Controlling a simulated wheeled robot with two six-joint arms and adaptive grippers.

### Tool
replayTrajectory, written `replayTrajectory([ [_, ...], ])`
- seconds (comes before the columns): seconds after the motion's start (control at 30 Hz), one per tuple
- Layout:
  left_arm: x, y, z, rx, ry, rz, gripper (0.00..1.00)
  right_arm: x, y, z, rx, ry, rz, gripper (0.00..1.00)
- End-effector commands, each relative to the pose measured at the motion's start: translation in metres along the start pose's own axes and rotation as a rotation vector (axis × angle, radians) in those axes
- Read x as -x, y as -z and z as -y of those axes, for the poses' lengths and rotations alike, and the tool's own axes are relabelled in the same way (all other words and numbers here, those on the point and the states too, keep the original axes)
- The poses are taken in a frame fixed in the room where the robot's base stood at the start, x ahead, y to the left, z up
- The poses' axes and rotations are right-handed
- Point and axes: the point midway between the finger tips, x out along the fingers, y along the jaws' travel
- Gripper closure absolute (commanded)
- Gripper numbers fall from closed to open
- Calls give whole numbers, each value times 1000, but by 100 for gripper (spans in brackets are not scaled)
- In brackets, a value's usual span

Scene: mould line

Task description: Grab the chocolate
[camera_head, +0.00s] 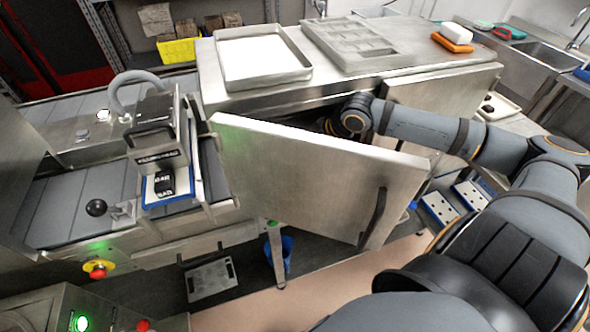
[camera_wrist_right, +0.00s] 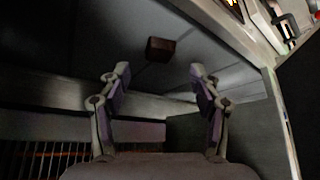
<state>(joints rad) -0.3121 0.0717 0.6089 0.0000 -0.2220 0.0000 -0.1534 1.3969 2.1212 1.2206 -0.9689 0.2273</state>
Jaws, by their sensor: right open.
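In the right wrist view a small dark brown block (camera_wrist_right: 160,49), which looks like the chocolate, lies on a dim grey surface inside the cabinet. My right gripper (camera_wrist_right: 160,80) is open and empty. Its two fingers are apart, and the block shows beyond the gap between the tips, not between the fingers. In the head view my right arm reaches in behind the open steel cabinet door (camera_head: 300,175); the door and cabinet hide the gripper and the block. My left gripper is in neither view.
The steel counter (camera_head: 330,75) above the cabinet holds an empty tray (camera_head: 262,85) and a mould plate (camera_head: 350,42). A dark item with white lettering (camera_head: 164,182) sits on the line at left. In the wrist view a slatted rack (camera_wrist_right: 45,158) is at lower left.

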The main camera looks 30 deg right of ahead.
Motion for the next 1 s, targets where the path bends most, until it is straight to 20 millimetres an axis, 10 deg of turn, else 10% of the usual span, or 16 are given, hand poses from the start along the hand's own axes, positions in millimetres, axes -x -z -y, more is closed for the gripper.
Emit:
replayTrajectory([
  [0.2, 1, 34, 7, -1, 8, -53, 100, -1, 1, -1, -2, 0, -1, 36],
  [1.0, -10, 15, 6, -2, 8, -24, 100, -50, 2, 0, -1, -1, 3, 36],
])
